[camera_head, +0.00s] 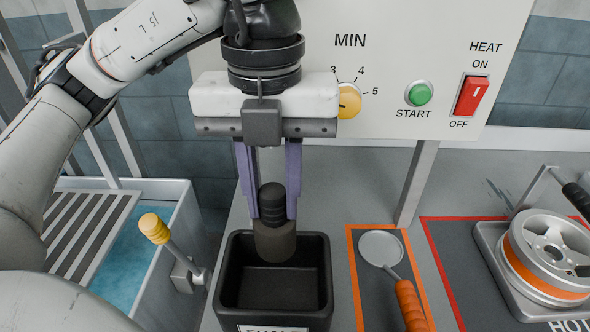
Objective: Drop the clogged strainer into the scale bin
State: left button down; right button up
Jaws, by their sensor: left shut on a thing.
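My left gripper (271,208), with purple fingers pointing down, is shut on the strainer (275,242). The strainer is a dark upright cylinder with a black ribbed upper part and a grey-brown lower part. It hangs at the back part of the black, open-topped scale bin (320,302). Its lower end overlaps the bin's back wall and opening in the picture; I cannot tell exactly how high it is. The bin's visible floor is empty, and its front label is cut off by the picture edge. My right gripper is not in view.
A ladle (381,249) with an orange handle lies right of the bin in an orange-bordered area. A wheel (545,255) sits on a plate further right. A water tank (185,225) with a yellow-knobbed lever (155,229) is left. A control panel (430,50) stands behind.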

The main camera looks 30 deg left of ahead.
aim_at(272, 225)
pick_arm(q)
jog(key=shift+s+r, duration=0.1)
jog(key=shift+s, duration=0.2)
jog(key=shift+f+b, duration=0.35)
jog(key=shift+f, duration=0.05)
notch_tip(272, 225, down, 4)
jog(key=b, duration=0.3)
jog(key=shift+b, duration=0.3)
notch_tip(272, 225, down, 9)
jog(key=b, duration=0.7)
jog(key=shift+b, duration=0.4)
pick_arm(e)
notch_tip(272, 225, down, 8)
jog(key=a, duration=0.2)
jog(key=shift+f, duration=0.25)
pick_arm(q)
jog(key=shift+w, duration=0.1)
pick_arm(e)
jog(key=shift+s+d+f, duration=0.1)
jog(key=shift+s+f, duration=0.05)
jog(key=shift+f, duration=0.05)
pick_arm(q)
jog(key=shift+f+b, duration=0.55)
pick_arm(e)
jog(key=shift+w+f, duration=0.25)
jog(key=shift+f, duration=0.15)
pick_arm(q)
jog(key=c, duration=1.3)
grip_release()
jog(key=shift+c, duration=0.2)
